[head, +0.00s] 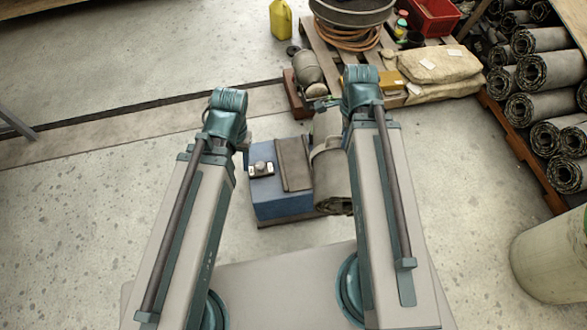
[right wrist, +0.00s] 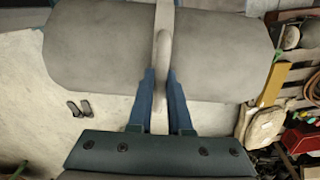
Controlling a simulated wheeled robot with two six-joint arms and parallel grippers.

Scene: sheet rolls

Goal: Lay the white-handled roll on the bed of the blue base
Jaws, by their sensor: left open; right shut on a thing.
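The blue base (head: 281,208) stands on the floor between my arms. A brown-grey surface (head: 294,163) lies on its right part. A grey roll (head: 332,180) is just right of the base, partly hidden by my right arm. In the right wrist view the roll (right wrist: 95,50) lies across the top, and my right gripper (right wrist: 161,82) is shut on its pale handle (right wrist: 163,45). I cannot tell how far the roll is off the floor. My left gripper (head: 243,142) is open and empty left of the base, mostly hidden by its arm.
A small white block with a dark knob (head: 262,169) sits on the base's left part. Behind stand a grey cylinder (head: 307,72) and a pallet with bags (head: 437,65). Several dark rolls (head: 545,72) are stacked at right. A pale drum (head: 550,255) stands front right.

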